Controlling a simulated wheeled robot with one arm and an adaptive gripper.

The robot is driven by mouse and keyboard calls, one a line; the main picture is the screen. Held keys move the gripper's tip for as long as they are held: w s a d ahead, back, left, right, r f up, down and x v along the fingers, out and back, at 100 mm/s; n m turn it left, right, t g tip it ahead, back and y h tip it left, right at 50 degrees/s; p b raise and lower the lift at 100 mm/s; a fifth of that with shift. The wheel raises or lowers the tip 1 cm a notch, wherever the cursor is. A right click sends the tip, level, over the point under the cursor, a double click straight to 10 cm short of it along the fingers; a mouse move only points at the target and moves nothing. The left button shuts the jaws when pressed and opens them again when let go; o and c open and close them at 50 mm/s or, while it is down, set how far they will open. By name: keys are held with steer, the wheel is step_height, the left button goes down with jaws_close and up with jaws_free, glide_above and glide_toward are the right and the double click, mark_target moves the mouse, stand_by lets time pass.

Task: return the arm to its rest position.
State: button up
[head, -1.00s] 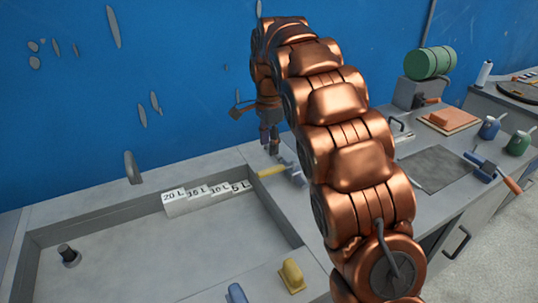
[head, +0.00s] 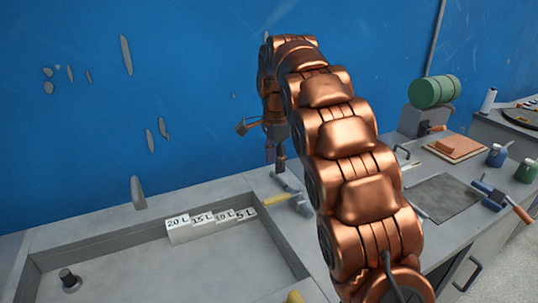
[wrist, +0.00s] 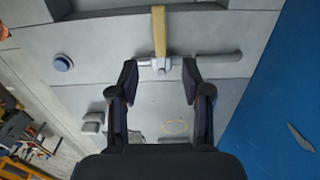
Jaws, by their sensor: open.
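My copper-coloured arm arches across the middle of the head view. My gripper (head: 280,165) hangs down at its far end, near the blue wall, partly hidden by the arm. In the wrist view the two dark fingers (wrist: 160,80) are spread apart with nothing held between them. A hammer-like tool with a yellow handle (wrist: 158,30) and a grey head lies beyond the fingertips. The tool also shows on the counter in the head view (head: 276,200), just below my gripper. The gap between fingers and tool is hard to judge.
A sunken grey basin (head: 150,270) holds several white blocks (head: 180,232) marked in litres. A tap (head: 137,192) stands behind it. At right are a green cylinder (head: 434,91), an orange block on a board (head: 460,148), cups and a roller tool. The blue wall is close behind.

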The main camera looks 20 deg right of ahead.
steer(key=s+r+n+g+p, duration=0.15)
steer(key=s+n, duration=0.65)
steer(key=s, duration=1.4)
steer(key=s+a+f+n+p, duration=0.1)
steer(key=s+f+n, duration=0.2)
steer(key=s, duration=0.7)
steer(key=s+f+n+p, duration=0.1)
steer(key=s+f+n, duration=0.2)
steer(key=s, duration=0.7)
steer(key=shift+s+a+f+n, duration=0.3)
steer(key=shift+a+n, duration=0.1)
steer(key=shift+n, duration=0.6)
